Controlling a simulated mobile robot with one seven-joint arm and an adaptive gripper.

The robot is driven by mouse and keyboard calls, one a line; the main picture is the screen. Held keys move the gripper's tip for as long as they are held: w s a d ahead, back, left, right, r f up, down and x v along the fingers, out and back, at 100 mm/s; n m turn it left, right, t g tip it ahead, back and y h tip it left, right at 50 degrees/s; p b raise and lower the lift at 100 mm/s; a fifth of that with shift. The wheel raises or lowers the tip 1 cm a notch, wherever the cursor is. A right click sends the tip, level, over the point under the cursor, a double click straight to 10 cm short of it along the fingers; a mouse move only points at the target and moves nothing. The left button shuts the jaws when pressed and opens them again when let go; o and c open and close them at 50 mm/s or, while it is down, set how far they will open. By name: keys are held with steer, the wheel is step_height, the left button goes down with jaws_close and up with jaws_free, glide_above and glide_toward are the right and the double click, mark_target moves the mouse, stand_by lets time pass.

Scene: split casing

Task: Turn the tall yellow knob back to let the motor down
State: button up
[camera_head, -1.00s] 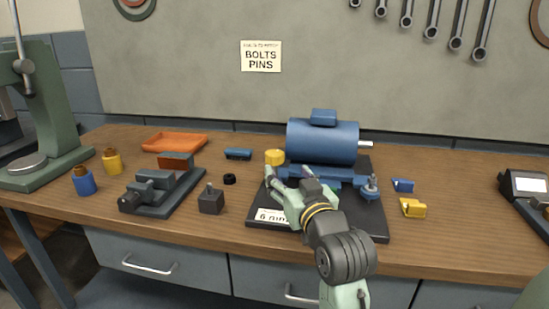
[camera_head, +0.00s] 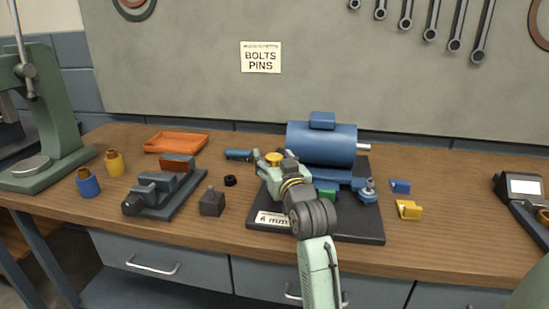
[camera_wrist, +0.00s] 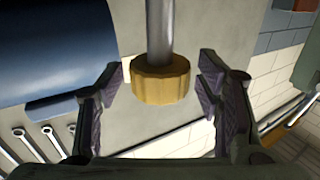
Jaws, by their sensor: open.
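The tall yellow knob (camera_head: 274,158) stands at the left end of the blue motor (camera_head: 321,143) on the dark base plate (camera_head: 345,231). In the wrist view the yellow knob (camera_wrist: 161,79) is ribbed, on a grey metal shaft, and sits between my fingers. My gripper (camera_head: 268,160) is open around the knob, with a visible gap on both sides (camera_wrist: 160,88). The motor's blue body (camera_wrist: 50,45) fills the upper left of the wrist view. My gripper partly hides the motor's mount.
A green part (camera_head: 326,194) shows beside my wrist. A dark block (camera_head: 212,203), a vise (camera_head: 160,190) and an orange tray (camera_head: 176,142) lie to the left. Blue (camera_head: 400,186) and yellow (camera_head: 409,209) pieces lie to the right. A press (camera_head: 50,120) stands far left.

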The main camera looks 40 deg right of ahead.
steer(key=c, duration=1.2)
steer(key=shift+f+n+t+y+b, duration=0.2)
steer(key=shift+n+t+y+b, duration=0.2)
steer(key=shift+n+y+b, duration=0.5)
steer(key=shift+r+n+y+b, duration=0.2)
steer(key=shift+n+y+b, duration=0.5)
steer(key=shift+y, duration=0.7)
steer(key=o, duration=1.2)
steer(key=s+a, duration=0.1)
steer(key=s, duration=1.1)
steer(key=shift+a, duration=0.3)
steer(key=shift+w, duration=0.15)
